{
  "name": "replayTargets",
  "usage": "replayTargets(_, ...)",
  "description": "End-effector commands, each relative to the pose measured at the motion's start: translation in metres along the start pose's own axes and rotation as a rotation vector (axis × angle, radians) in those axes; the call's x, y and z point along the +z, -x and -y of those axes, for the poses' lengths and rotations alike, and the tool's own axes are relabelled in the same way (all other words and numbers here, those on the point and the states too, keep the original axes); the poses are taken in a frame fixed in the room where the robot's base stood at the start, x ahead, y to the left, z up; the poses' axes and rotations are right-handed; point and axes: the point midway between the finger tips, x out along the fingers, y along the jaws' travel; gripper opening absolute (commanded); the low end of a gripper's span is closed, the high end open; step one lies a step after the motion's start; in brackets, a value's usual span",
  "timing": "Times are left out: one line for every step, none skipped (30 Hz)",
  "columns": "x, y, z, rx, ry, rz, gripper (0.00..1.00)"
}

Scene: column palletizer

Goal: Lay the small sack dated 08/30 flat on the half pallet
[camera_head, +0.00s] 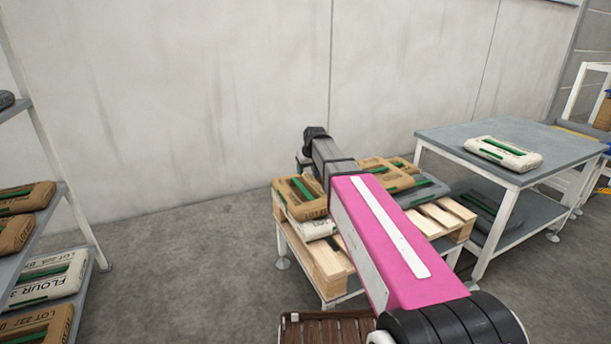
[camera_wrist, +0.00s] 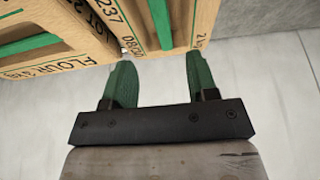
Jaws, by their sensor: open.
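In the wrist view my gripper (camera_wrist: 160,68) is open, its two green fingers apart with no sack visibly clamped. Brown sack surfaces (camera_wrist: 110,22) with green stripes fill the top left, right at the fingertips; contact is unclear. Print there includes "237" and a date that may read 08/30, but it is tilted and small. In the head view the half pallet (camera_head: 325,268) bears a brown sack (camera_head: 298,193) over a white sack (camera_head: 312,229) at its left, and brown sacks (camera_head: 388,176) and a grey sack (camera_head: 424,192) further back. My arm hides the middle and the gripper.
A grey table (camera_head: 440,137) at right bears a white sack (camera_head: 503,152); a dark sack (camera_head: 486,206) lies on its lower shelf. A shelf rack (camera_head: 62,235) with several sacks stands at left. Pallet slats at the front right (camera_head: 448,216) are bare. Floor between rack and pallet is clear.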

Motion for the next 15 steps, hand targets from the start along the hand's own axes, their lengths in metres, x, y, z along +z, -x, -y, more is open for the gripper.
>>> replayTargets(0.001, 0.003, 0.0, 0.0, -0.001, 0.0, 0.53)
replayTargets(0.003, 0.003, 0.0, 0.0, -0.002, 0.002, 0.53)
replayTargets(0.008, 0.003, -0.001, 0.001, -0.007, 0.007, 0.53)
replayTargets(0.013, 0.001, -0.002, 0.002, -0.012, 0.012, 0.53)
replayTargets(0.02, -0.001, -0.003, 0.003, -0.019, 0.019, 0.53)
replayTargets(0.032, -0.004, -0.005, 0.005, -0.03, 0.031, 0.53)
replayTargets(0.043, -0.007, -0.006, 0.006, -0.04, 0.042, 0.53)
replayTargets(0.056, -0.01, -0.008, 0.008, -0.052, 0.054, 0.53)
replayTargets(0.074, -0.015, -0.011, 0.011, -0.071, 0.073, 0.53)
replayTargets(0.089, -0.018, -0.013, 0.013, -0.087, 0.087, 0.53)
replayTargets(0.104, -0.022, -0.015, 0.016, -0.101, 0.102, 0.53)
replayTargets(0.123, -0.026, -0.017, 0.02, -0.122, 0.122, 0.53)
replayTargets(0.138, -0.029, -0.019, 0.023, -0.137, 0.137, 0.53)
replayTargets(0.152, -0.031, -0.021, 0.026, -0.152, 0.152, 0.53)
replayTargets(0.172, -0.034, -0.022, 0.03, -0.174, 0.171, 0.53)
